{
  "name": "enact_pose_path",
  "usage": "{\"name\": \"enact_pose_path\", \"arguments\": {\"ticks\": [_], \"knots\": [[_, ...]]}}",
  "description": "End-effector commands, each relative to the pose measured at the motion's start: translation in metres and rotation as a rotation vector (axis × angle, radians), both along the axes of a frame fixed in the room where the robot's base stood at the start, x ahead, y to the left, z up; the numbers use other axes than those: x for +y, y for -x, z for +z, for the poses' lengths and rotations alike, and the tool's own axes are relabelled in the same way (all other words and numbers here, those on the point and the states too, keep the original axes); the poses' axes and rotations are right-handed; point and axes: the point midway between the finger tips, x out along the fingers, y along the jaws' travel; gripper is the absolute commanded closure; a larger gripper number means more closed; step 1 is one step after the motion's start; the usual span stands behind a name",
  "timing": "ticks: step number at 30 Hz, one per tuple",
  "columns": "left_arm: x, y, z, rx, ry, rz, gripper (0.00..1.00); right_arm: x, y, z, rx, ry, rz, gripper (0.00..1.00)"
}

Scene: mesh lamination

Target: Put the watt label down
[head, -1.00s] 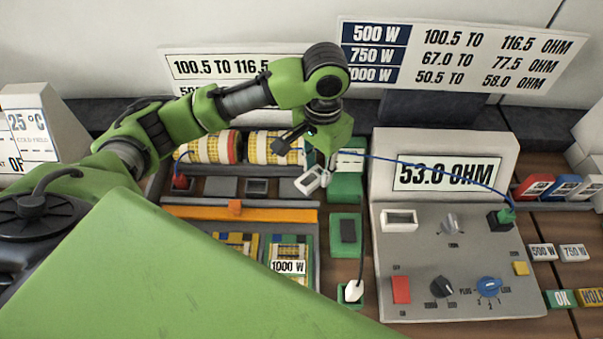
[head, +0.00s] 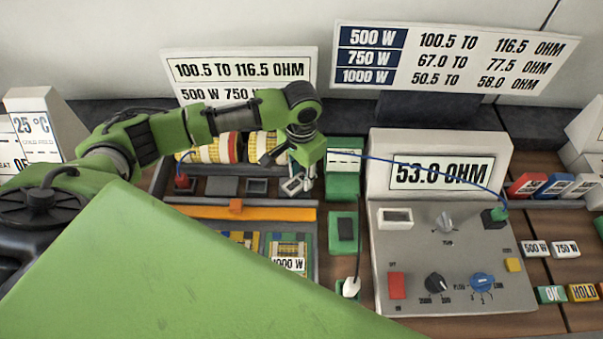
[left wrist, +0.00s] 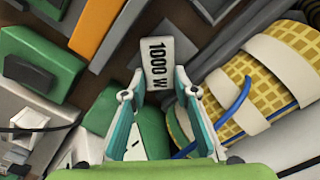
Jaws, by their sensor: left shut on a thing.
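My left gripper (head: 297,188) is shut on a white watt label, which reads 1000 W in the left wrist view (left wrist: 160,62). The label sits between the two teal fingers (left wrist: 153,92). In the head view the gripper points down at the right end of a row of dark slots (head: 256,187), just left of a green block. I cannot tell whether the label touches the tray under it. Another 1000 W tag (head: 287,263) lies on a mesh piece in front, partly hidden by my green body. My right gripper is not in view.
A blue cable crosses from the rolls to the meter (head: 440,175), reading 53.0 OHM. The 500 W (head: 535,249) and 750 W (head: 566,249) labels lie at right.

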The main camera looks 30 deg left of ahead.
Motion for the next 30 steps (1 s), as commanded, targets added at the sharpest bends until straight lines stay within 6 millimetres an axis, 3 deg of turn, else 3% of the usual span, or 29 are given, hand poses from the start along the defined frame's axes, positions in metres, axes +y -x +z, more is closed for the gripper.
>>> {"name": "enact_pose_path", "arguments": {"ticks": [3,4,5,17,22,30], "knots": [[0.0,0.0,-0.002,0.0,0.001,0.0,0.93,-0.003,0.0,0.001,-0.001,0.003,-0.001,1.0],[0.0,0.0,-0.002,0.0,0.001,0.0,0.7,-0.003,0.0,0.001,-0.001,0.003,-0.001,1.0],[0.0,0.0,-0.002,0.0,0.001,0.0,0.66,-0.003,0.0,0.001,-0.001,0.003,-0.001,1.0],[0.0,-0.001,0.003,-0.002,0.001,0.0,0.66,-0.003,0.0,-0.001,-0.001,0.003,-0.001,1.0],[0.0,-0.001,0.028,-0.005,0.002,0.0,0.66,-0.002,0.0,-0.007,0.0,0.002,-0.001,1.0],[-0.001,-0.002,0.086,-0.005,0.002,0.0,0.66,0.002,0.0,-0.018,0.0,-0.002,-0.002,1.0]]}}
